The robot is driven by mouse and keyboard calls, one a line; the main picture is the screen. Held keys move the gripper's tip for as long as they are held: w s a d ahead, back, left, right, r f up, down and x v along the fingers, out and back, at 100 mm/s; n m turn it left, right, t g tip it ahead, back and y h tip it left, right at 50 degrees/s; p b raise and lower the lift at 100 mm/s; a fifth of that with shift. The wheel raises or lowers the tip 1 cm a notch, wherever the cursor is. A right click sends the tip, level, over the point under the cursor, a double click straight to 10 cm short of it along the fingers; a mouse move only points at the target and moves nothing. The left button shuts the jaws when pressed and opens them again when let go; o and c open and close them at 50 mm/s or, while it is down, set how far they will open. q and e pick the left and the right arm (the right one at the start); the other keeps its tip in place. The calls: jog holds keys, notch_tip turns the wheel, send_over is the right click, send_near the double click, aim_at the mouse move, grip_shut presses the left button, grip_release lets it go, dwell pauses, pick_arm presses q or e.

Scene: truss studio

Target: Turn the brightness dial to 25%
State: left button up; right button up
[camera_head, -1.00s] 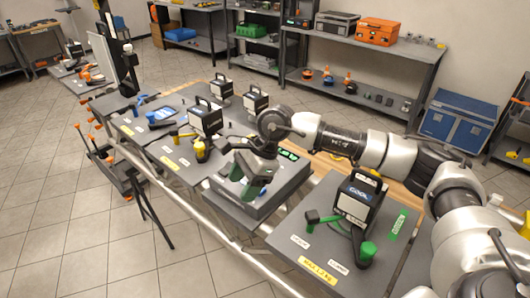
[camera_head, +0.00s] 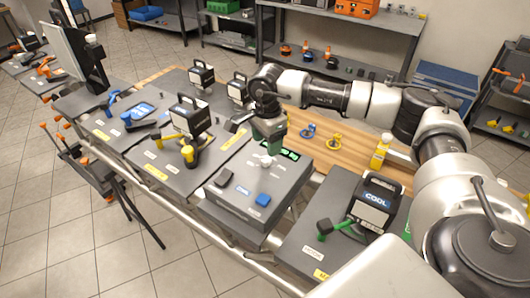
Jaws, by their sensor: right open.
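A grey console box (camera_head: 238,207) stands on the bench in the middle. Its sloped top has a green lit display (camera_head: 281,149) at the back, a dark control (camera_head: 224,177) at the left and a blue control (camera_head: 263,200) at the front right. A pale round knob (camera_head: 265,160) sits just under my right gripper (camera_head: 268,152). The gripper points down at it and is open; I cannot tell whether it touches the knob. The labels and the dial's setting are too small to read. My left gripper is not in view.
A black lamp unit marked COOL (camera_head: 374,203) with a green-handled part (camera_head: 335,228) stands right of the console. Another lamp unit (camera_head: 189,117) and yellow part (camera_head: 188,152) stand left. A yellow bottle (camera_head: 380,151) stands on the wooden strip behind.

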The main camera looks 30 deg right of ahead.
aim_at(266, 159)
notch_tip(266, 159, down, 3)
jog(key=shift+w+f+p, duration=0.1)
jog(key=shift+f+p, duration=0.05)
jog(key=shift+p, duration=0.15)
notch_tip(266, 159, down, 3)
jog(key=shift+w+r, duration=0.1)
jog(key=shift+r, duration=0.1)
jog(key=shift+f, duration=0.15)
jog(key=shift+c, duration=1.6)
jog(key=c, duration=0.6)
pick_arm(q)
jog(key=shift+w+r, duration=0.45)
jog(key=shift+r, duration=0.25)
